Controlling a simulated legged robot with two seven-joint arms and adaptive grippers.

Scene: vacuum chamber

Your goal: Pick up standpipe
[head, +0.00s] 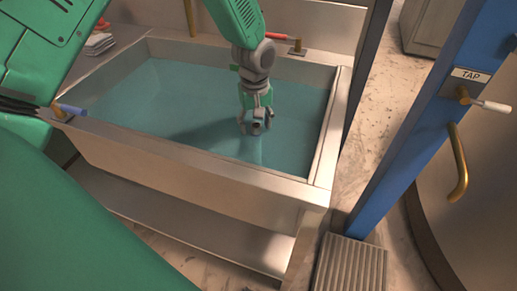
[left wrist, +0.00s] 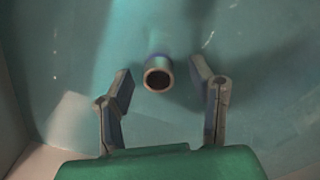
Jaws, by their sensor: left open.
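In the left wrist view the standpipe (left wrist: 157,73) is a short round tube seen nearly end-on, with a pale rim and a dark hollow opening. It stands out from the blue-green tank floor. My left gripper (left wrist: 162,82) is open, with one finger to each side of the pipe in the picture; I see no contact. In the head view my left gripper (head: 257,122) points down into the tank, right of its middle. I cannot pick out the standpipe there; the gripper probably hides it. My right gripper is not in view.
The rectangular tank (head: 190,164) has a raised pale rim around the gripper. A blue-handled valve (head: 70,109) sits on its left rim and a red-handled one (head: 287,40) on the back rim. A blue post (head: 417,115) with a TAP label (head: 471,75) stands at right.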

